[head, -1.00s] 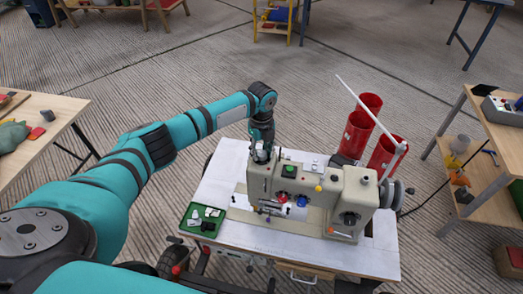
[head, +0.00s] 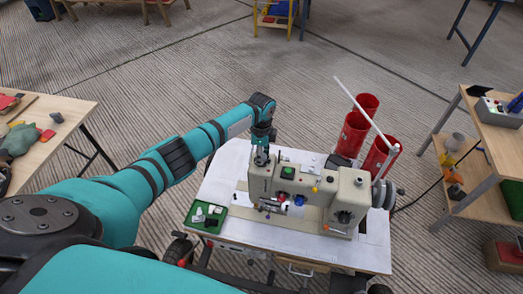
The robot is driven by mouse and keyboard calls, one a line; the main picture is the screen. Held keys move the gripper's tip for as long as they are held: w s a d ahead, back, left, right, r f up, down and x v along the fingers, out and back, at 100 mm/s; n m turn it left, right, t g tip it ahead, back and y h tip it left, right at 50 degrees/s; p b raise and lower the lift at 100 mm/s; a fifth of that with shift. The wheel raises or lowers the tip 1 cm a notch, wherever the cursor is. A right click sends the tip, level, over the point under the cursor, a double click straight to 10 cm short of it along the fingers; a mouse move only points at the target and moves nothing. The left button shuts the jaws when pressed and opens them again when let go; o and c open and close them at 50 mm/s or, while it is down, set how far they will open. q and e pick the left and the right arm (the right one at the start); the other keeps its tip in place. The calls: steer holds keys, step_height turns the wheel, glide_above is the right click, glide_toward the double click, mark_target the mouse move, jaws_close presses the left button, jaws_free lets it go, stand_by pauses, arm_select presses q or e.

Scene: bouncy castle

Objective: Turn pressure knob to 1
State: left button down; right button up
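The beige sewing machine (head: 312,186) stands on a white table. It carries a green square (head: 287,172), a red knob (head: 281,196), a blue knob (head: 299,200), a small yellow part (head: 315,189) and a dark dial (head: 344,216) on the right column. I cannot tell which part is the pressure knob, and no numbers are readable. My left gripper (head: 262,158) points down at the top left end of the machine head. Its fingertips are small and partly merge with the machine, so contact and opening are unclear. My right gripper is not in view.
A green tray (head: 205,217) with small pale parts lies on the table's left. Red cylinders (head: 355,133) and a slanted white rod (head: 362,108) stand behind the machine. A wooden shelf (head: 490,140) is at right, a wooden table (head: 50,130) at left. Open floor lies behind.

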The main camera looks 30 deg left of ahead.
arm_select(q)
steer(key=shift+r+n+p, duration=0.1)
steer(key=shift+n+p, duration=0.45)
steer(key=shift+n, duration=0.75)
steer(key=c, duration=0.9)
jaws_free()
steer(key=shift+c, duration=0.2)
step_height(320, 180, up, 12)
